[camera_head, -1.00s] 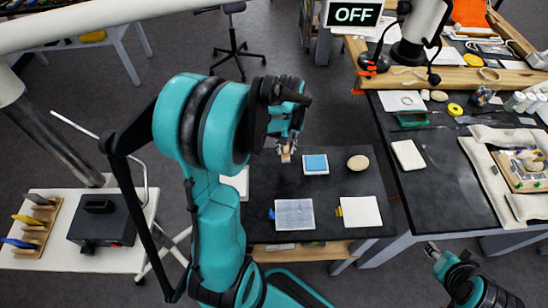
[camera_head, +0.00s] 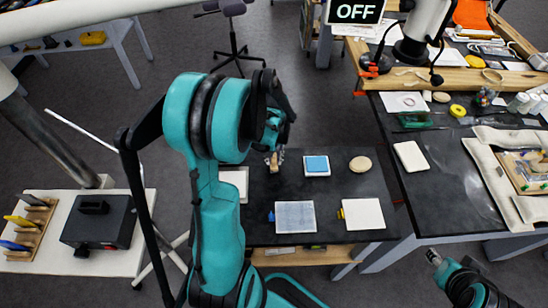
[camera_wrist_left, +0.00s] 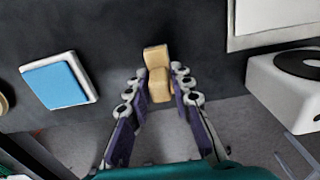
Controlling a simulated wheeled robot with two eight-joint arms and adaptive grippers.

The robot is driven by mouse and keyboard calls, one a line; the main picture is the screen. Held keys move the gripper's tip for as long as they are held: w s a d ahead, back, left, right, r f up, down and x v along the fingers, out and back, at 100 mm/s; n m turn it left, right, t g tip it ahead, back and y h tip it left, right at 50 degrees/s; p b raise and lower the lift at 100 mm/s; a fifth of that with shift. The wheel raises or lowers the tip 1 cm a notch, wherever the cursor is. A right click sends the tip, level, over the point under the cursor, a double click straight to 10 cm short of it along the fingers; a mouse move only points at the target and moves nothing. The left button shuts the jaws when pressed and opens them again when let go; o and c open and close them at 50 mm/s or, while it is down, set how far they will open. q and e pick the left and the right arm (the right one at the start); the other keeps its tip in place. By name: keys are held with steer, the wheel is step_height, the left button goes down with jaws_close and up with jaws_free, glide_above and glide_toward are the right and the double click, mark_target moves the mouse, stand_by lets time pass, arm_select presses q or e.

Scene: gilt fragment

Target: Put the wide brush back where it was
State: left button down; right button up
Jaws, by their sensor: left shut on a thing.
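The wide brush shows as a pale wooden piece (camera_head: 275,163) between the fingers of my left gripper (camera_head: 274,157), over the far left part of the black table (camera_head: 335,190). In the left wrist view the tan wooden piece (camera_wrist_left: 157,75) stands between the two finger rows of that gripper (camera_wrist_left: 157,88), which is shut on it. Its bristles cannot be made out. I cannot tell whether the brush touches the table. My right gripper (camera_head: 433,257) is at the lower right, away from the brush; its fingers are too small to read.
A white block with a blue top (camera_head: 317,165) is just right of the brush. A round beige disc (camera_head: 360,164), a grey-white panel (camera_head: 295,217) and a cream panel (camera_head: 363,214) also lie on the table. A white-framed item (camera_head: 235,182) is at its left edge.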

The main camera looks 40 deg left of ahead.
arm_select(q)
steer(key=c, duration=1.3)
jaws_free()
steer(key=shift+c, duration=0.2)
steer(key=shift+r+p, duration=0.3)
steer(key=shift+p, duration=0.05)
step_height(320, 180, up, 11)
steer(key=p, duration=0.3)
steer(key=s+d+r+m+t, duration=0.3)
steer(key=d+m, duration=0.1)
steer(key=d, duration=0.5)
steer(key=s+d+r+m+t, duration=0.4)
steer(key=d, duration=0.5)
steer(key=shift+s+r, duration=0.2)
steer(key=shift+s, duration=0.05)
steer(key=shift+d, duration=0.1)
